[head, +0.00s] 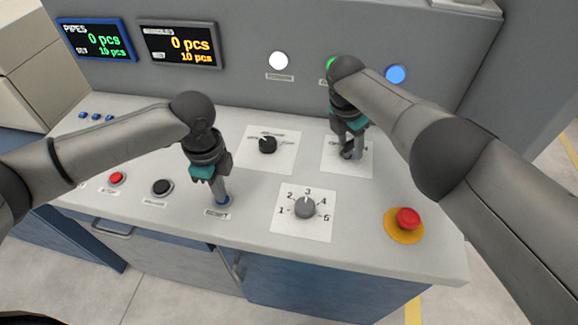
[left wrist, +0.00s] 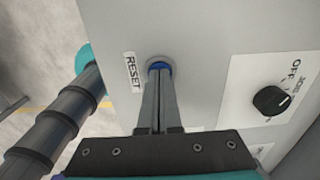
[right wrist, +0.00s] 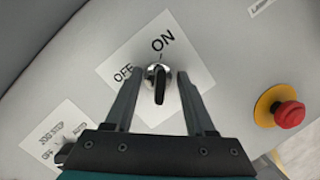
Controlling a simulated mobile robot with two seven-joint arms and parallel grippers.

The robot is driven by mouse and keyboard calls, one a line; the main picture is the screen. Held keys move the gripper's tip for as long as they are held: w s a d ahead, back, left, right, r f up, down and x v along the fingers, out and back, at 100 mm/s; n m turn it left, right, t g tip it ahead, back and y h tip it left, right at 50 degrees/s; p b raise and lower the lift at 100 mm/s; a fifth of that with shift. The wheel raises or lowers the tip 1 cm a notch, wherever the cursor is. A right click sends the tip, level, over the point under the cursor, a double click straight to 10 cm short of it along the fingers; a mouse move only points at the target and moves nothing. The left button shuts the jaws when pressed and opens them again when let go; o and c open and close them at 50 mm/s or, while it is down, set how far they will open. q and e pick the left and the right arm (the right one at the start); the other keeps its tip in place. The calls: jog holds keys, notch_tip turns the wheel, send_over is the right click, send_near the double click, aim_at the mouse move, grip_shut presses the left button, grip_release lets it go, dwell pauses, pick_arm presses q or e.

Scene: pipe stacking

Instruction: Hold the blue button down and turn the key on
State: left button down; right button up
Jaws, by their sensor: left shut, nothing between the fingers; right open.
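The blue button (left wrist: 159,66), labelled RESET, sits on the sloping panel. My left gripper (head: 222,197) points down at it with shut, empty fingers; the tips are at the button and cover part of it. The button's rim also shows in the head view (head: 223,203). I cannot tell how far it is pressed in. The key (right wrist: 160,88) is a dark handle in a silver lock on a white plate marked OFF and ON. Its handle lies roughly upright in the right wrist view, near the ON mark's line. My right gripper (right wrist: 160,97) is open, one finger on each side of the key.
A numbered dial (head: 305,208) and a red emergency button (head: 407,219) stand near the key plate. A black selector (head: 267,145) is between the arms. Red (head: 116,177) and black (head: 162,187) buttons are at left. Displays and lamps line the back wall.

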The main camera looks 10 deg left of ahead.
aim_at(351, 140)
pick_arm(q)
jog(key=shift+s+d+f, duration=0.15)
jog(key=shift+s+f, duration=0.05)
jog(key=shift+f, duration=0.15)
pick_arm(e)
jog(key=shift+r, duration=3.5)
pick_arm(q)
jog(key=shift+w+r, duration=0.1)
jog(key=shift+r, duration=0.4)
pick_arm(e)
jog(key=shift+w+f, duration=0.1)
pick_arm(q)
notch_tip(351, 140, up, 10)
jog(key=shift+f, duration=0.25)
jog(key=shift+w, duration=0.1)
